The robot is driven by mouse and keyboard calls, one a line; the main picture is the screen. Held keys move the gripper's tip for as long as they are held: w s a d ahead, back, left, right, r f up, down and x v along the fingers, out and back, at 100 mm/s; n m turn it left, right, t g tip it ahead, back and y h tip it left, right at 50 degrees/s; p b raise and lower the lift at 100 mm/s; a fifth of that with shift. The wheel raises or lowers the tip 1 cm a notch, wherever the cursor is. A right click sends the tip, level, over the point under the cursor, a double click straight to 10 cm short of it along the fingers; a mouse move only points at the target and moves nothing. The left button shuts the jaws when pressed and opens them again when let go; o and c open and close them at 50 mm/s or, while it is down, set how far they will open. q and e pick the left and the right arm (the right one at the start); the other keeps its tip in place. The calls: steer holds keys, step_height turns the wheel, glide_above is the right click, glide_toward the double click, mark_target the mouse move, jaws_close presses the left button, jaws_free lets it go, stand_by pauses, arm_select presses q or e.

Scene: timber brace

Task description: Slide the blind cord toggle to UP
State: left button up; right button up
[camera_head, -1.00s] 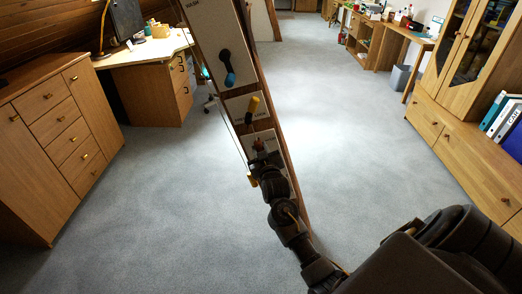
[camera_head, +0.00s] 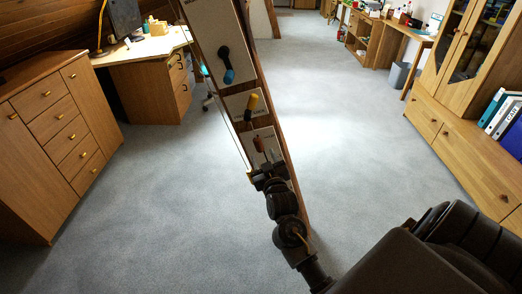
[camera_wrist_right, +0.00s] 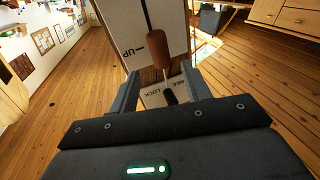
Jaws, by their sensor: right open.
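The red-brown cord toggle (camera_head: 259,145) hangs on the lowest white plate (camera_head: 270,151) of the tilted timber brace. In the right wrist view the toggle (camera_wrist_right: 160,52) sits on a thin dark cord, beside the printed UP mark (camera_wrist_right: 131,51). My right gripper (camera_head: 267,172) is just below the toggle in the head view. In the right wrist view the open right gripper (camera_wrist_right: 157,84) has a finger on either side of the toggle's near end. I cannot tell whether they touch it. My left gripper is not in view.
Above on the brace are a yellow-tipped handle (camera_head: 251,106) on a plate marked LOCK and a black lever with a blue grip (camera_head: 227,66). A thin cord runs along the brace's left side. A drawer cabinet (camera_head: 58,135) stands left. The carpet around is clear.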

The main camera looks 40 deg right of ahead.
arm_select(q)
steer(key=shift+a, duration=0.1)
arm_select(e)
steer(key=v, duration=0.4)
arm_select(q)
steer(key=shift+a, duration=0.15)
arm_select(e)
steer(key=shift+w+d, duration=0.1)
steer(key=shift+f, duration=0.1)
